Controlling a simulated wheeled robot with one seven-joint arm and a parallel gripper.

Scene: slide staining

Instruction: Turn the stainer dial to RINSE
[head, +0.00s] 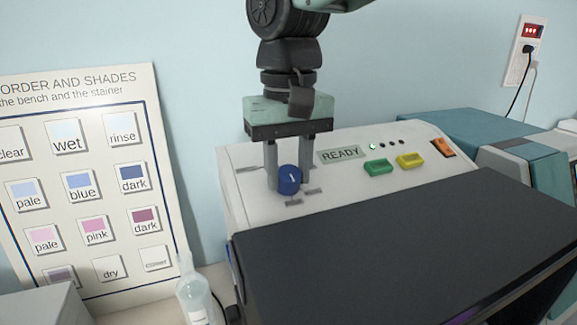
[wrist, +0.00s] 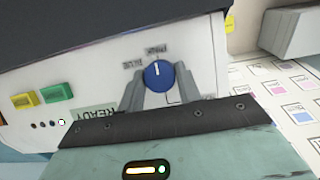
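The stainer dial (head: 289,181) is a round blue knob with a white mark, on the sloped pale panel of the stainer (head: 237,205). In the wrist view the dial (wrist: 159,77) has its white mark pointing up, roughly toward the label PINK (wrist: 157,49); the label BLUE (wrist: 133,65) is to its left. I cannot read a RINSE label on the panel. My gripper (head: 288,172) reaches down from above, with one finger on each side of the dial. In the wrist view the fingers of my gripper (wrist: 159,82) appear to touch the dial's sides.
A READY display (head: 340,153), a green button (head: 378,168), a yellow button (head: 410,160) and an orange switch (head: 442,148) are right of the dial. A dark lid (head: 400,240) fills the front. A shade chart (head: 85,185) and a clear bottle (head: 194,295) stand left.

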